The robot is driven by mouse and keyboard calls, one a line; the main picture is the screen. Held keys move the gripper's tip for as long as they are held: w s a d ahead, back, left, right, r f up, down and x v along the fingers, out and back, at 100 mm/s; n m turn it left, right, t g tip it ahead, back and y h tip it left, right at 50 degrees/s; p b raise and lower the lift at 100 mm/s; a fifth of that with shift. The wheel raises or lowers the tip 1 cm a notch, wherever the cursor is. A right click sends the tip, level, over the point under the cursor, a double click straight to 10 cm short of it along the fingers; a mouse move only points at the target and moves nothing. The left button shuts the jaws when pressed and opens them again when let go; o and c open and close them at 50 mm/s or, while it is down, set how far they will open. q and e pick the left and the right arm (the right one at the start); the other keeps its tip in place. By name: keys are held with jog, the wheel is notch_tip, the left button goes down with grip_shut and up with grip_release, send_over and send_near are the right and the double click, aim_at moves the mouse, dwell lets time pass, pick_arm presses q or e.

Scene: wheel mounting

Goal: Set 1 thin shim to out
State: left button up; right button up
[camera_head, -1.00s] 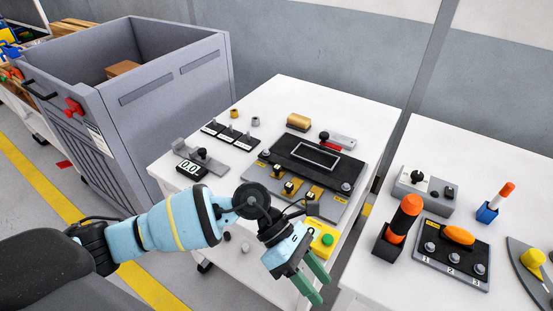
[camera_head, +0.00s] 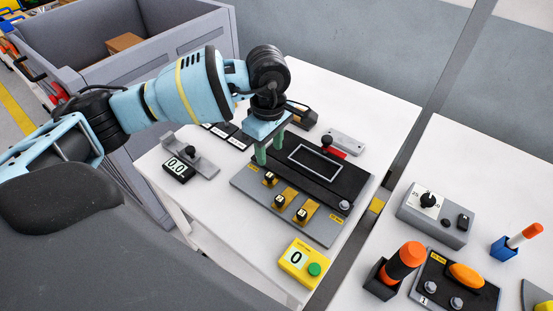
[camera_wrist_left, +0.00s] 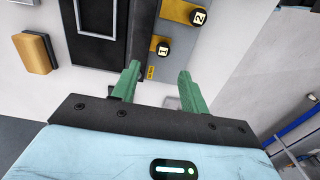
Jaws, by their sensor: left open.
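The brass-coloured shim strip with a black knob marked 1 (camera_head: 270,178) sits at the left end of the row on the grey fixture plate (camera_head: 247,186). It also shows in the left wrist view, where knob 1 (camera_wrist_left: 162,49) appears between my fingertips. Two more shim knobs follow, knob 2 (camera_head: 280,201) and a third (camera_head: 301,215). My left gripper (camera_head: 268,151) is open and empty, pointing down over the left end of the black block (camera_head: 330,180), just behind knob 1. I cannot tell whether the fingers touch anything. My right gripper is not in view.
A gauge with a 0.0 display (camera_head: 178,167) stands to the left. A yellow counter box (camera_head: 299,262) reading 0 is at the front. A second table (camera_head: 440,160) on the right holds a dial box, an orange-handled tool and a button panel.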

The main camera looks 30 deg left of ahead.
aim_at(269, 175)
pick_arm(q)
jog(key=shift+s+f, duration=0.15)
jog(key=shift+s, duration=0.2)
notch_tip(269, 175, down, 7)
jog(key=shift+f, duration=0.2)
grip_shut()
dwell(0.3)
